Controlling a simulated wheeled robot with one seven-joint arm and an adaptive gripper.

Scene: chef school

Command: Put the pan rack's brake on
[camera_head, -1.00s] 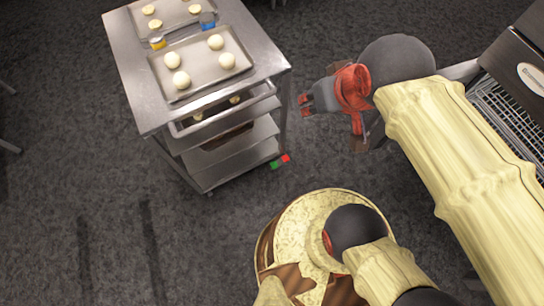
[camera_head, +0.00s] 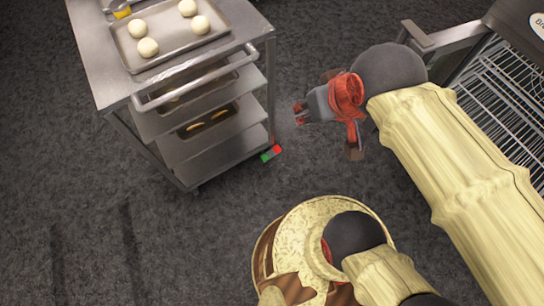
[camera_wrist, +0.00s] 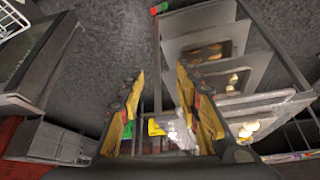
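The pan rack (camera_head: 88,58) is a steel trolley with shelves and a push handle (camera_head: 150,104), at the upper left of the head view. A small red and green pedal (camera_head: 271,152), apparently its brake, sits low at the rack's near right corner. The pedal also shows at the top of the wrist view (camera_wrist: 159,9). My gripper (camera_head: 299,113) is to the right of the rack, apart from it and well above the pedal in the picture. In the wrist view its two fingers (camera_wrist: 166,98) are spread, with nothing between them.
A baking tray (camera_head: 128,57) with several dough balls lies on the rack's top; more trays sit on its shelves. A steel unit with a wire grid (camera_head: 500,85) stands at the right. Dark floor (camera_head: 90,200) is free in front and left of the rack.

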